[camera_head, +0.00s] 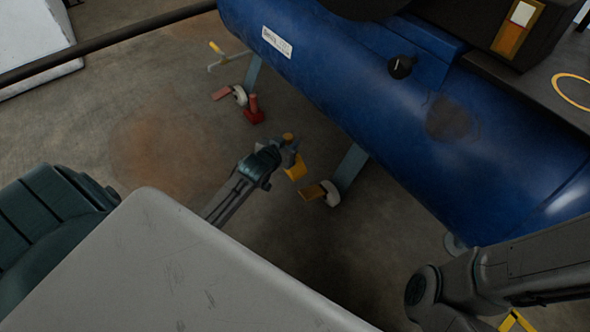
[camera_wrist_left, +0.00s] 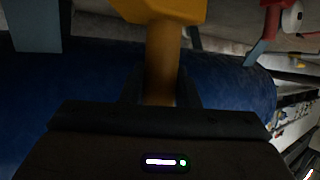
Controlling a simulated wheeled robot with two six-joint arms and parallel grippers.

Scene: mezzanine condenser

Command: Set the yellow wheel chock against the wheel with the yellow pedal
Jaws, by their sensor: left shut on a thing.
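My left gripper (camera_head: 288,147) is shut on the upright handle of the yellow wheel chock (camera_head: 296,169). The chock's block hangs under the jaws. In the left wrist view the chock (camera_wrist_left: 160,10) is cut off at the top edge, its handle (camera_wrist_left: 163,50) running between my fingers. The wheel (camera_head: 331,194) with the yellow-orange pedal (camera_head: 312,194) is just right of and below the chock in the head view, with a small gap in the picture. I cannot tell whether the chock touches the floor. My right gripper is out of view.
A blue tank (camera_head: 390,100) on legs overhangs the wheels. Another wheel (camera_head: 240,95) with a red pedal (camera_head: 221,94) has a red chock (camera_head: 254,110) beside it. A dark pipe (camera_head: 110,42) crosses at upper left. Floor left of the chock is clear.

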